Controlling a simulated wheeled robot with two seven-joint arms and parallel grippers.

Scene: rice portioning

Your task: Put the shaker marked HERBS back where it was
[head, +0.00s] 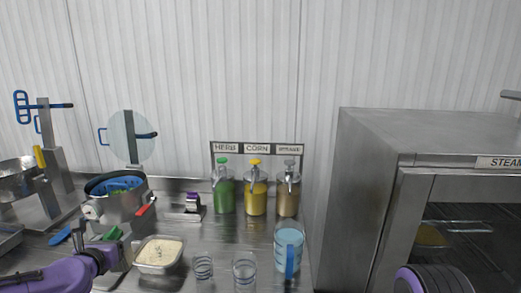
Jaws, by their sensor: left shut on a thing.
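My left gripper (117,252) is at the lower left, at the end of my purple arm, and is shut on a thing. A small green thing (112,233) shows at the jaws; its body is mostly hidden, and I cannot read any marking on it. A sign reading HERBS stands on a rack (211,161) at the back of the counter. My right gripper is not in view; only part of my right arm shows at the lower right.
A yellow bottle (256,199) and a brown bottle (287,201) stand right of the green one. A rice tray (140,265), clear cups (244,268) and a blue jug (289,241) are in front. A steel pot (122,208) stands left; a steamer (375,190) bounds the right.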

